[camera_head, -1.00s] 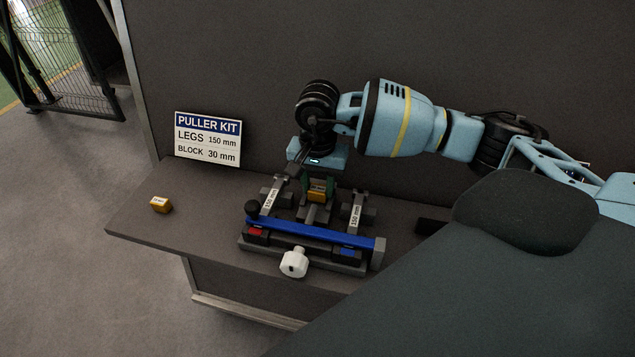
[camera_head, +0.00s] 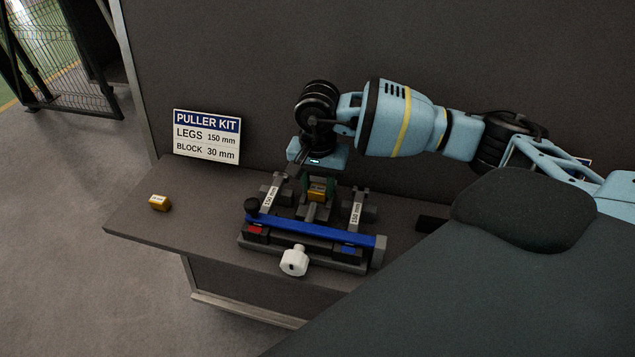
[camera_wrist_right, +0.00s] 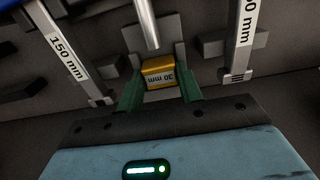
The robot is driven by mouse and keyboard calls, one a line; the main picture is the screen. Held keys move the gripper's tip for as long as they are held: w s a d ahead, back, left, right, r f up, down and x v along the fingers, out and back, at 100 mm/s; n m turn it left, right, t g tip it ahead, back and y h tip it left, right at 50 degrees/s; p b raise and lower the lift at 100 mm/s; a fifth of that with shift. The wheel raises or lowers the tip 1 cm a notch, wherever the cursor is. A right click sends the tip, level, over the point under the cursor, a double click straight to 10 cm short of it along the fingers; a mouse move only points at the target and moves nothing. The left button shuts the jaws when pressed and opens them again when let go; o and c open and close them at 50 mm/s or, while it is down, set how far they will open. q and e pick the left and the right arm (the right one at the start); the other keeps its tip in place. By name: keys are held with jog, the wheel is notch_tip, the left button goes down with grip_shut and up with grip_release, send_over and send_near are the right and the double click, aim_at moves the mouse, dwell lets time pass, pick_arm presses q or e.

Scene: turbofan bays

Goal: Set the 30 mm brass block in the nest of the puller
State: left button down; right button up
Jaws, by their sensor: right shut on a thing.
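The 30 mm brass block (camera_head: 317,193) sits between the green fingers of my right gripper (camera_head: 318,186), which is shut on it. In the right wrist view the block (camera_wrist_right: 158,74) shows its 30 mm label, and my right gripper (camera_wrist_right: 160,92) holds it from both sides. The block is at the grey nest of the puller (camera_wrist_right: 175,32), in front of the end of the metal screw. Whether it is fully seated I cannot tell. The puller's blue beam (camera_head: 310,233) and two legs marked 150 mm (camera_head: 356,213) stand around it. My left gripper is out of view.
Another brass block (camera_head: 160,202) lies at the left end of the grey bench (camera_head: 150,235). A puller kit sign (camera_head: 207,137) leans on the wall, reading legs 150 mm and block 30 mm. A white knob (camera_head: 293,261) is at the puller's front. The bench's left part is mostly clear.

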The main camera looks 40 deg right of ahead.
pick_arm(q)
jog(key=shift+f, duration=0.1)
pick_arm(e)
jog(key=shift+f, duration=0.1)
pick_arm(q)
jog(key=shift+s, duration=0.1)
pick_arm(e)
jog(key=o, duration=1.2)
notch_tip(320, 180, up, 8)
jog(key=shift+f, duration=0.2)
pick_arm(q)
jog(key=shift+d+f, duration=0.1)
pick_arm(e)
jog(key=shift+r, duration=0.1)
pick_arm(q)
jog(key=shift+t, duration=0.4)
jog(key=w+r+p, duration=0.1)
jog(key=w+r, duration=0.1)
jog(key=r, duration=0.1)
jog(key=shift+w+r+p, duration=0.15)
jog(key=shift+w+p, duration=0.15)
jog(key=shift+p, duration=0.05)
pick_arm(e)
notch_tip(320, 180, up, 6)
